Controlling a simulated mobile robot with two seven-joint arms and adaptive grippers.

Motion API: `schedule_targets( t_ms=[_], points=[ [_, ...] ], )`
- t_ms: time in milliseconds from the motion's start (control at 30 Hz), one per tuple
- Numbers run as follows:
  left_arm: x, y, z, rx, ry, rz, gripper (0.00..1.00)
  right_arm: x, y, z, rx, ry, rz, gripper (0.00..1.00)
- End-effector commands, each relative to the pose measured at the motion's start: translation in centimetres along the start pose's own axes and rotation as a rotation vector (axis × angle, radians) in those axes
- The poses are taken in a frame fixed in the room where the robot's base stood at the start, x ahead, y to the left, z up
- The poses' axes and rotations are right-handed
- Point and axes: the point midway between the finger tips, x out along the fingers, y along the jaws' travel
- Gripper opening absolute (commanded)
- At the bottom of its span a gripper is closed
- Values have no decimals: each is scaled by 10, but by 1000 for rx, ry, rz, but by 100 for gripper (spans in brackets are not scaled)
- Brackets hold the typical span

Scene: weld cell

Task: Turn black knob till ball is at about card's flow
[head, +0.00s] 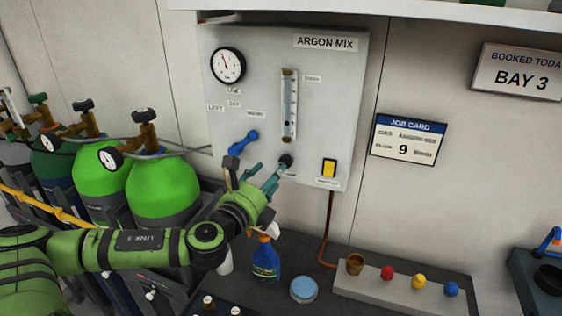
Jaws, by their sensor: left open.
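The black knob (286,160) sits low on the grey ARGON MIX panel (235,110), below the clear flow tube (289,105). My right gripper is not in view.
A blue lever (244,142) is left of the knob, and a yellow switch (329,168) is to its right. A round gauge (228,65) is at the panel's top left. Green cylinders (163,188) stand at left. A spray bottle (265,262) stands on the bench below.

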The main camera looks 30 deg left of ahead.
Motion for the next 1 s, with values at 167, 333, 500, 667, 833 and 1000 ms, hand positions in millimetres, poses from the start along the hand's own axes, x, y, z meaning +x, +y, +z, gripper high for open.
schedule_targets(
  t_ms=[167, 333, 500, 667, 833, 1000],
  points=[
    [27, -3, 3, -6, -3, 0, 55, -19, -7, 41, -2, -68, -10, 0],
    [44, -2, 2, -5, -2, 1, 55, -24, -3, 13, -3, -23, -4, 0],
    [50, 0, 0, -2, 1, 1, 55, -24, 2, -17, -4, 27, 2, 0],
    [50, 0, -1, -2, 1, 1, 55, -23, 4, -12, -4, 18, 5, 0],
    [50, 0, 0, -2, 1, 1, 11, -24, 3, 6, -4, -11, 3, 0],
    [50, 0, 0, -2, -1, 1, 0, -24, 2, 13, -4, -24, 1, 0]
  ],
)
